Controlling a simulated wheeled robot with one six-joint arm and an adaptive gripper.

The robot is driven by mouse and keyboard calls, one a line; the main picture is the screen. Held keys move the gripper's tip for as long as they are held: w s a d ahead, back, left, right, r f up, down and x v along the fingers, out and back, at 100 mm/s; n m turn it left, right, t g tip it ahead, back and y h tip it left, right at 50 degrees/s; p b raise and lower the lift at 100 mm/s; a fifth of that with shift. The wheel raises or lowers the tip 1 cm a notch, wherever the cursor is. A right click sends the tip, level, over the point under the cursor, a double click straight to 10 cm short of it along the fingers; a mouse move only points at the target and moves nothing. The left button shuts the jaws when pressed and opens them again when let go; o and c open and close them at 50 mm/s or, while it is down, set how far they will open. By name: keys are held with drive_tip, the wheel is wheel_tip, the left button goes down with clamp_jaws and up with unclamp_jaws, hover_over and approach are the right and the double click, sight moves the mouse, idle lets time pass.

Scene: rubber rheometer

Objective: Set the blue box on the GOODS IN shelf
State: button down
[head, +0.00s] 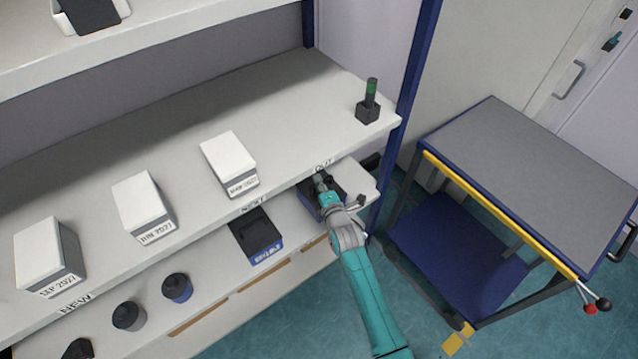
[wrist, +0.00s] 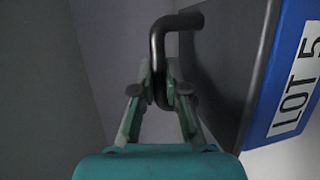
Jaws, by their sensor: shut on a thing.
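My gripper (head: 322,182) reaches in over the lower shelf (head: 357,190) at the right end of the rack. In the wrist view my gripper (wrist: 160,82) is shut on a black bent handle (wrist: 158,45). Right beside it is a blue box (wrist: 292,75) with a dark side and a white label reading LOT 5. In the head view a dark and blue box (head: 308,194) is partly hidden behind my gripper. Whether the box rests on the shelf or is lifted cannot be told. No GOODS IN sign is readable.
Another dark and blue box (head: 258,237) sits left on the lower shelf. Dated white boxes (head: 228,160) and a dark holder with a green-banded item (head: 368,105) stand on the shelf above. A trolley (head: 540,190) with a clear grey top stands right.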

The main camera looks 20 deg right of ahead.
idle(0.3)
drive_tip(key=c, duration=1.2)
unclamp_jaws()
drive_tip(key=shift+f, duration=0.1)
drive_tip(key=shift+s, duration=0.15)
drive_tip(key=s+r, duration=0.2)
drive_tip(key=s, duration=0.9)
drive_tip(key=shift+s+r, duration=0.25)
drive_tip(key=shift+s, duration=0.05)
